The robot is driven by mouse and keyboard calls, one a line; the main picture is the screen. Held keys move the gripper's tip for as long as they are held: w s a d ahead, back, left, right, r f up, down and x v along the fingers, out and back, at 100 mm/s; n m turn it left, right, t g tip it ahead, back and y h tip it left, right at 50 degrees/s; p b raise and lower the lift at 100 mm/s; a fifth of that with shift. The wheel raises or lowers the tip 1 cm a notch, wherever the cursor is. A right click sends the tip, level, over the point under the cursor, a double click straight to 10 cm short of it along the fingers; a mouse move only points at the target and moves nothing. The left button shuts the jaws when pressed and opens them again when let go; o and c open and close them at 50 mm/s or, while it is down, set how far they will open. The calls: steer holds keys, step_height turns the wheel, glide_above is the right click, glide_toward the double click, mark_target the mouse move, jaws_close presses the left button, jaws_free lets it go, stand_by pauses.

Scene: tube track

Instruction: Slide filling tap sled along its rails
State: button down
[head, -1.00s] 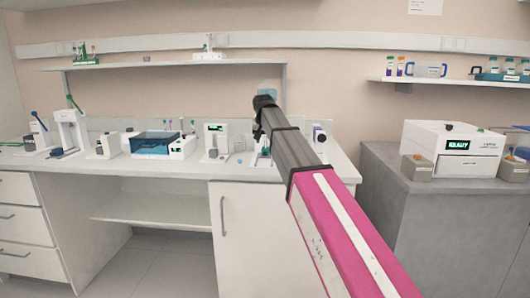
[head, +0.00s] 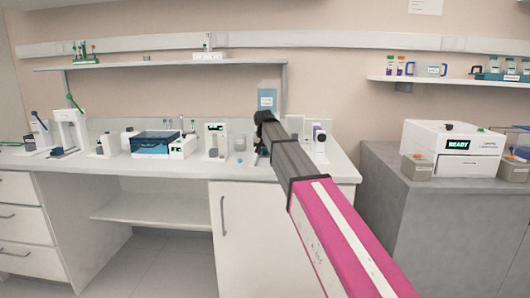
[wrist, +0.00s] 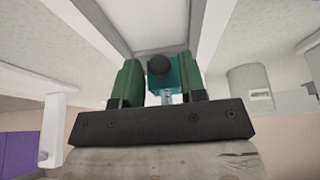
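In the wrist view my gripper (wrist: 160,92) shows two green fingers standing apart. A teal block with a dark round knob (wrist: 160,66) shows between and beyond the fingertips, close to the right finger; it looks like the filling tap sled. A narrow gap shows at the left finger, and contact is not clear. Pale bars (wrist: 213,28) run on both sides above the fingers and may be the rails. In the head view my arm reaches to the right end of the white bench (head: 190,168) and hides my gripper and the sled.
A blue container (head: 267,98) hangs or stands below the shelf's right end, behind my arm. A white device with a small display (head: 216,140) stands left of my arm, a purple-marked white device (head: 319,137) right of it. A grey cabinet (head: 385,215) carries a white machine (head: 452,148).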

steer(key=shift+s+a, duration=0.15)
steer(key=shift+s, duration=4.55)
steer(key=c, duration=1)
jaws_free()
steer(key=shift+s, duration=0.1)
steer(key=shift+o, duration=0.2)
steer(key=v, duration=1)
steer(key=shift+r, duration=0.4)
steer(key=shift+s, duration=0.2)
